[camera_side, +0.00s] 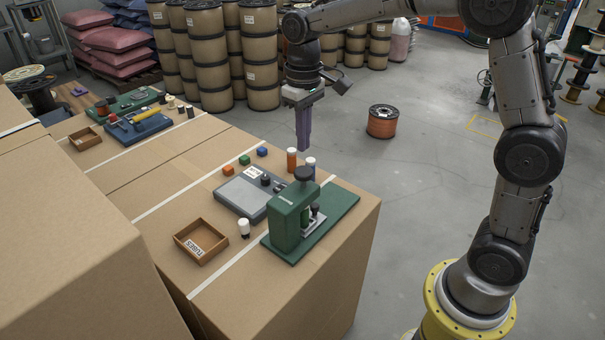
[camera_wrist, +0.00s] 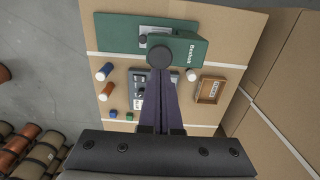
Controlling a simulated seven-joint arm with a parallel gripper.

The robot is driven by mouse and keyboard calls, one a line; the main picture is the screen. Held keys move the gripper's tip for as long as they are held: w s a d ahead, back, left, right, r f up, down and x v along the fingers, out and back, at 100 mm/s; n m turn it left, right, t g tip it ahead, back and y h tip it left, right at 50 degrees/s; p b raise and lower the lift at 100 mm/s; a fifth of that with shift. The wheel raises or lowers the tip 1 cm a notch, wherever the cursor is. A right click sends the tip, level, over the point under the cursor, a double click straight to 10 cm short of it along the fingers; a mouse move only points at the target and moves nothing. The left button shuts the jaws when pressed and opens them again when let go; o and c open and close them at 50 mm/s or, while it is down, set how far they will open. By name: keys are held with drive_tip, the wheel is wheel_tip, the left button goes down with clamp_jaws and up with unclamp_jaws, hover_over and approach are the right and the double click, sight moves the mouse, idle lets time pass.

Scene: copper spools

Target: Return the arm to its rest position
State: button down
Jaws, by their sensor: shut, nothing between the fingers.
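My gripper (camera_side: 303,146) is shut and empty. In the side view it points down in the air above the far right part of the cardboard-covered bench (camera_side: 340,270). The wrist view shows its two dark fingers (camera_wrist: 160,75) together, with the tips overlapping the green press (camera_wrist: 186,48) in the picture. The green press (camera_side: 290,218) stands upright on its green base plate. The grey panel device (camera_side: 245,193) lies behind it; the fingers hide part of it in the wrist view.
A copper spool (camera_side: 381,122) stands on the floor.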

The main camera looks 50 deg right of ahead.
drive_tip(key=s+r+t, duration=0.3)
drive_tip(key=s+r, duration=0.6)
drive_tip(key=s, duration=0.3)
drive_tip(key=s+f+t, duration=0.2)
drive_tip(key=s+f, duration=0.4)
drive_tip(key=s, duration=0.6)
drive_tip(key=shift+d+f+t, duration=0.15)
drive_tip(key=shift+d+t, duration=0.1)
drive_tip(key=shift+t, duration=0.05)
